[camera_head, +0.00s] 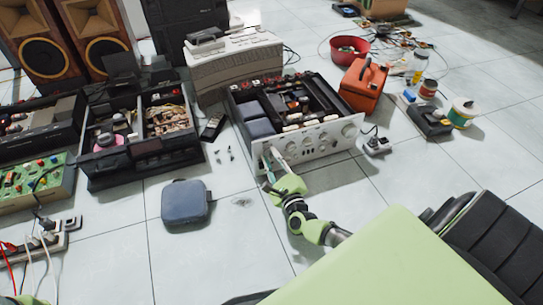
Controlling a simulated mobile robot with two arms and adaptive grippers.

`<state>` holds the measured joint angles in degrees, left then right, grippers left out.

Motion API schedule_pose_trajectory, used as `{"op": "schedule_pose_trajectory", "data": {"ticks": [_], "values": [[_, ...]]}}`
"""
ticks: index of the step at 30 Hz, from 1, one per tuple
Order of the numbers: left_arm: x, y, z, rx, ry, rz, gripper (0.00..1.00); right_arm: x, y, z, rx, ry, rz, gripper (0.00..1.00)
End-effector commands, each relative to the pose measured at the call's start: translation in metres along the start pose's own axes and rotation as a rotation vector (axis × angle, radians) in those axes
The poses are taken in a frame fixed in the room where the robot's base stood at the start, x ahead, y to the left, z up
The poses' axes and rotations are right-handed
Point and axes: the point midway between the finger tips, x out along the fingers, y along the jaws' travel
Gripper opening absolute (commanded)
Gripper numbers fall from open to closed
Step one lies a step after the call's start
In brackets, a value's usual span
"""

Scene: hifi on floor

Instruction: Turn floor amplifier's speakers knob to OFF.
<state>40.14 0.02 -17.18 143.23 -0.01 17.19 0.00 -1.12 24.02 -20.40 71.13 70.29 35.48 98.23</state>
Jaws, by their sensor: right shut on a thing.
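The floor amplifier (318,139) stands on the tiles with its top open and its silver front panel facing me. Several round knobs show along the middle and right of the panel. My right gripper (272,161), green with pale fingers, reaches up to the left end of the panel. It is shut on a small control there, taken as the speakers knob. The fingers hide that knob, so its pointer and markings cannot be read.
An opened black hi-fi unit (144,146) stands left of the amplifier. A dark blue case (185,202) lies in front. An orange box (362,87) stands behind right, and a small grey device (376,146) lies at the amplifier's right. Bare tiles lie around my right arm.

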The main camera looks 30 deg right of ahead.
Motion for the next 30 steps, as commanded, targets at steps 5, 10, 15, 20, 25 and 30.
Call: {"op": "schedule_pose_trajectory", "data": {"ticks": [5, 10, 15, 20, 25, 30], "values": [[0.007, -0.001, 0.003, 0.0, 0.0, 0.0, 0.53, 0.0, 0.0, 0.0, -0.147, 0.002, -0.001, 0.0], [0.011, -0.002, 0.004, 0.0, 0.0, 0.0, 0.53, 0.0, 0.001, 0.0, -0.258, 0.002, 0.001, 0.0], [0.013, -0.003, 0.005, 0.0, 0.0, 0.0, 0.53, 0.0, 0.001, -0.001, -0.334, 0.002, 0.001, 0.0], [0.014, -0.003, 0.005, 0.0, 0.0, 0.0, 0.53, 0.0, 0.002, -0.001, -0.377, 0.001, 0.002, 0.0], [0.014, -0.003, 0.005, 0.0, 0.0, 0.0, 0.53, 0.0, 0.002, -0.001, -0.393, 0.001, 0.002, 0.0], [0.014, -0.003, 0.005, 0.0, 0.0, 0.0, 0.53, 0.0, 0.002, -0.001, -0.396, 0.001, 0.001, 0.0]]}}
